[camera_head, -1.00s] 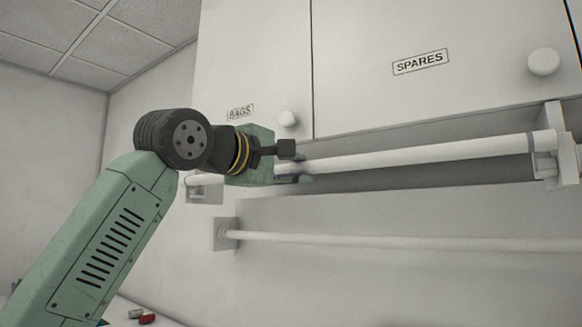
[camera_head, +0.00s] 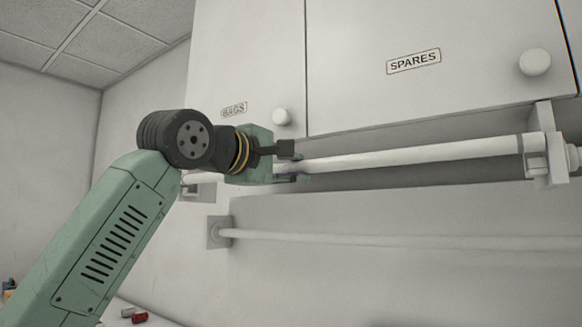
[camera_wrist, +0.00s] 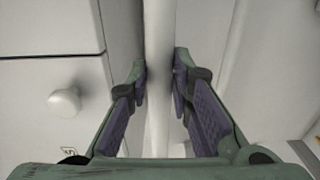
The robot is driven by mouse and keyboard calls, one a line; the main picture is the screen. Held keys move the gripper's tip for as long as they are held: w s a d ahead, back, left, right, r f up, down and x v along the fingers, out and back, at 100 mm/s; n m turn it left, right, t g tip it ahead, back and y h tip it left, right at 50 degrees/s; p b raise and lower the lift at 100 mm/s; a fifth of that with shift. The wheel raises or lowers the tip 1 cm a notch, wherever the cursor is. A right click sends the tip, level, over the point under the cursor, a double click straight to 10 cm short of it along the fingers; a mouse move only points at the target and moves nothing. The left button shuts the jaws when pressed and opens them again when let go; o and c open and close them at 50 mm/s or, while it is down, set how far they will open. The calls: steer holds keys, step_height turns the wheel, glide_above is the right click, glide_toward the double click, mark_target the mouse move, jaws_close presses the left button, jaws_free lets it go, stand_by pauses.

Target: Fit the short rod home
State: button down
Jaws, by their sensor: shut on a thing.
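A white rod (camera_head: 420,153) runs nearly level below the cupboard doors. My gripper (camera_head: 293,164) is shut on it towards its left part. In the wrist view the rod (camera_wrist: 158,80) passes upright between the two purple-padded fingers of my gripper (camera_wrist: 160,85). The rod's right end meets a white bracket (camera_head: 540,172); I cannot tell how deep it sits there. At the left, a second bracket (camera_head: 192,191) shows partly behind my gripper, and the rod's contact with it is hidden.
A second, thinner rail (camera_head: 380,240) runs lower along the wall from a square plate (camera_head: 219,232). Cupboard doors with round knobs (camera_head: 534,62) are close above the rod. Small coloured objects (camera_head: 139,317) lie at the bottom left. The space in front of the rod looks clear.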

steer(key=shift+w+d, duration=0.15)
steer(key=shift+x, duration=1.15)
steer(key=shift+w, duration=0.1)
steer(key=shift+f, duration=0.1)
stand_by(0.5)
steer(key=shift+f+b, duration=0.5)
steer(key=shift+f, duration=0.15)
steer(key=shift+f, duration=0.15)
steer(key=c, duration=1.4)
jaws_free()
steer(key=shift+o, duration=0.3)
